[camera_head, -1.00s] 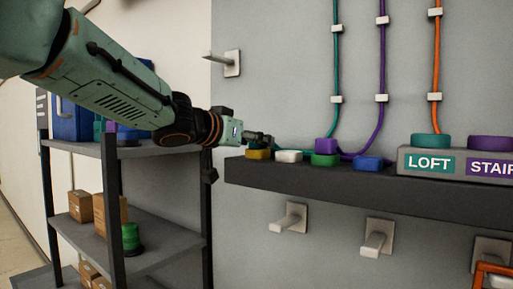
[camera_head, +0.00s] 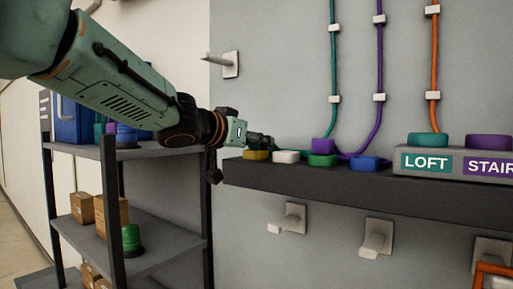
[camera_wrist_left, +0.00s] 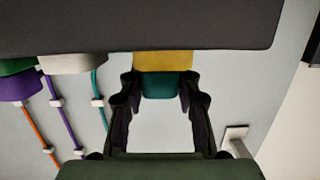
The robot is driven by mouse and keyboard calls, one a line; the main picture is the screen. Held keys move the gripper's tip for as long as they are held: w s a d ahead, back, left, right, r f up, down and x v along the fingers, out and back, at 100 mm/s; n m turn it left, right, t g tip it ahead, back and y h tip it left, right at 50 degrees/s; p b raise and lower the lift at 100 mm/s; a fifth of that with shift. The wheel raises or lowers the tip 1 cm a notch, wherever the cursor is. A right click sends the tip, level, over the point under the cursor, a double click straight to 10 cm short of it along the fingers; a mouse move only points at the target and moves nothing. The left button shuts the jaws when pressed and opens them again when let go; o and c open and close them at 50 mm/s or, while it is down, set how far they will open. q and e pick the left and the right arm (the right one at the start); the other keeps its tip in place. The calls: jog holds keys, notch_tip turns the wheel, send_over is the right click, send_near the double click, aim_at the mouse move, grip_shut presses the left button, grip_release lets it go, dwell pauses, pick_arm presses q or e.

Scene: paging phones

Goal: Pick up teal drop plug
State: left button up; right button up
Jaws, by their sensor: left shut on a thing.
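The teal drop plug (camera_wrist_left: 160,84) shows in the left wrist view between my left gripper's fingertips, against the yellow block (camera_wrist_left: 163,61). In the head view my left gripper (camera_head: 262,142) is just above the yellow block (camera_head: 256,155) at the ledge's left end, and hides the teal plug there. The left gripper is shut on the teal plug, which appears to sit on the yellow block. A teal cable (camera_head: 334,60) runs down the wall to that spot. My right gripper is not in view.
On the dark ledge (camera_head: 330,182) stand a white block (camera_head: 286,156), a purple plug (camera_head: 323,146) on a green block (camera_head: 322,160), a blue block (camera_head: 364,163) and the LOFT box (camera_head: 448,161). Wall pegs (camera_head: 287,218) are below. A shelf rack (camera_head: 150,255) stands left.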

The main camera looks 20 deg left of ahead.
pick_arm(q)
jog(key=shift+s+a+f, duration=0.1)
jog(key=shift+a+f, duration=0.05)
jog(key=shift+a, duration=0.1)
jog(key=shift+d+r, duration=0.15)
jog(key=shift+r, duration=0.45)
notch_tip(320, 180, up, 7)
jog(key=shift+p, duration=0.3)
jog(key=shift+w+r, duration=0.2)
jog(key=shift+r, duration=0.75)
jog(key=shift+s+r, duration=0.1)
jog(key=shift+s, duration=0.1)
